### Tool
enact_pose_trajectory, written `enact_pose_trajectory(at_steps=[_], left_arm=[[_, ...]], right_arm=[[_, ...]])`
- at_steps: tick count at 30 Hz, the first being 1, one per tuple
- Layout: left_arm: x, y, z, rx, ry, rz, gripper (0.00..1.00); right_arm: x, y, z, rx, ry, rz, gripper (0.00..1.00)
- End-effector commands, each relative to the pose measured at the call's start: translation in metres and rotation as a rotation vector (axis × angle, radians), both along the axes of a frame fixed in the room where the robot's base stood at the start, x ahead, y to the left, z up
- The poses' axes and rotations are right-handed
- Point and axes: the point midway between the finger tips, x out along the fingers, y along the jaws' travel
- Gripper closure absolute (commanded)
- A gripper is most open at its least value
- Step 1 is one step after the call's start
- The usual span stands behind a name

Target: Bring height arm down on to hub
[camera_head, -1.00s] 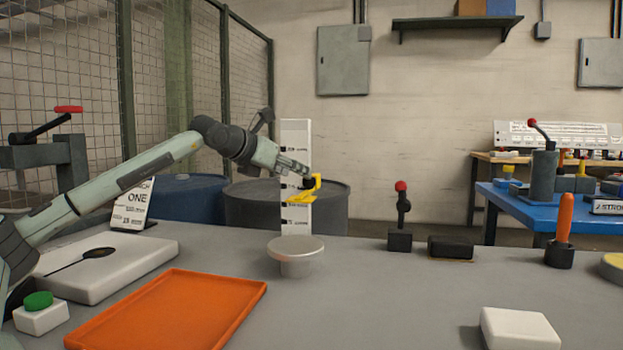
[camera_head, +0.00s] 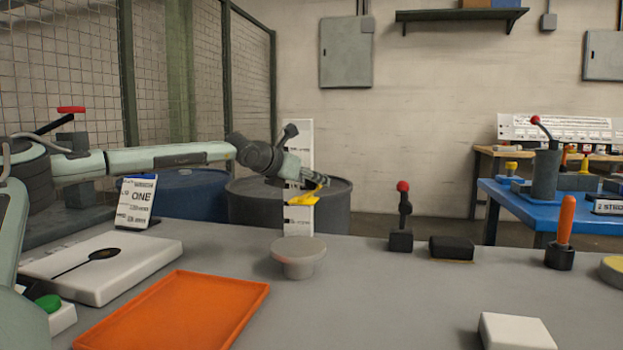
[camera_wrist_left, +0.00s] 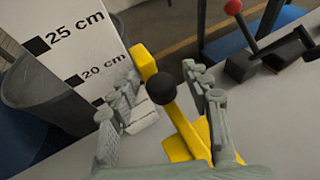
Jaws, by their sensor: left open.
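The yellow height arm (camera_head: 302,200) sits in front of the white upright scale (camera_head: 297,140), above the round grey hub (camera_head: 299,248) on the table, with a gap between them. In the left wrist view the height arm (camera_wrist_left: 187,133) runs diagonally and carries a black round knob (camera_wrist_left: 161,88). My left gripper (camera_head: 318,181) is at the height arm, its fingers hiding part of it. In the wrist view my left gripper (camera_wrist_left: 163,85) is open, one finger on each side of the knob; contact cannot be told. My right gripper is out of view.
A red-knobbed lever (camera_head: 403,212), a black block (camera_head: 452,249) and an orange-handled tool (camera_head: 566,222) stand on the right.

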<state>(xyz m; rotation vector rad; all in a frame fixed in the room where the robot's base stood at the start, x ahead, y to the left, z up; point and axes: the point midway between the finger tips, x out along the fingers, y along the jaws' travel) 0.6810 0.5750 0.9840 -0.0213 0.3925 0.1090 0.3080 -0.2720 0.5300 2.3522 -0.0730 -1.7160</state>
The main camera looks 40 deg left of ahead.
Motion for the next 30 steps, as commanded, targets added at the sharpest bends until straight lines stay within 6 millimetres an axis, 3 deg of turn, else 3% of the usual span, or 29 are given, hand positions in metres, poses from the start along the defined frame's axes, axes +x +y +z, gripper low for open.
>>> enact_pose_trajectory(at_steps=[10, 22, 30], left_arm=[[0.0022, -0.0003, -0.0009, 0.0, 0.0, -0.001, 0.52], [0.0022, -0.0005, -0.0004, 0.0, -0.001, -0.001, 1.0], [0.0023, -0.0003, -0.0001, 0.0, -0.003, -0.001, 1.0]], right_arm=[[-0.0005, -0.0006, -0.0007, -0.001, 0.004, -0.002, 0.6], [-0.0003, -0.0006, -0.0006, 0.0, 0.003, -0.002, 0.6], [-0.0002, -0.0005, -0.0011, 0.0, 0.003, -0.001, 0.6]])
